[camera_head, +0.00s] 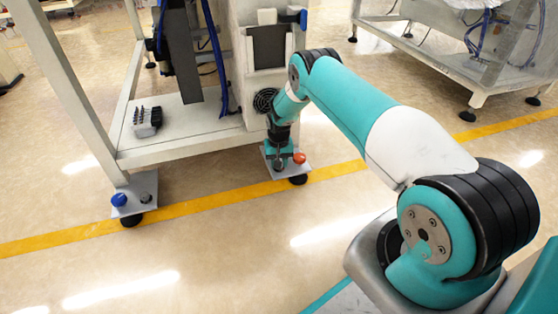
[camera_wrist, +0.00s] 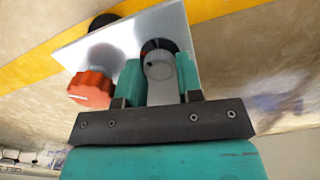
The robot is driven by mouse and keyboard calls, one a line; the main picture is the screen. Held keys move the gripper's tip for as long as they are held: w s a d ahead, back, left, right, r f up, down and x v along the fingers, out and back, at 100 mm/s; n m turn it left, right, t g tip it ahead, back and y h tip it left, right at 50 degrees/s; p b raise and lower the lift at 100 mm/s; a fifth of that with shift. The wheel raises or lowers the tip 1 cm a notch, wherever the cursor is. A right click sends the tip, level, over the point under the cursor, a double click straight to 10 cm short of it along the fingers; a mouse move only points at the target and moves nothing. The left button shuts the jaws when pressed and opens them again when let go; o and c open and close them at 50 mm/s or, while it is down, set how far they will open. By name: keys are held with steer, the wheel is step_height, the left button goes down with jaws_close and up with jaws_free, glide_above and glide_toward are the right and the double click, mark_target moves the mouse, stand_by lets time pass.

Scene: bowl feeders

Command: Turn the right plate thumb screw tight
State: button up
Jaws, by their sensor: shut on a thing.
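The right plate (camera_head: 286,171) is a flat metal plate at the foot of the white machine frame, and it fills the upper middle of the wrist view (camera_wrist: 120,38). On it, the thumb screw (camera_wrist: 158,66) is a round grey knob with a dark ring behind it. My gripper (camera_wrist: 159,74) has its teal fingers on either side of the knob, shut on it. In the head view my gripper (camera_head: 278,161) points down at the plate and hides most of the screw. How tight the screw is cannot be told.
An orange-red knob (camera_head: 299,158) stands on the same plate, close beside my gripper; it also shows in the wrist view (camera_wrist: 92,89). The left plate (camera_head: 136,184) carries a blue knob (camera_head: 119,199) and a grey screw (camera_head: 146,198). Open floor lies in front.

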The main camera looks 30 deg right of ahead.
steer(key=m, duration=0.4)
stand_by(0.5)
steer(key=o, duration=0.9)
steer(key=shift+r+p, duration=0.1)
steer(key=shift+p, duration=0.2)
step_height(320, 180, up, 12)
steer(key=p, duration=0.6)
steer(key=shift+s, duration=0.1)
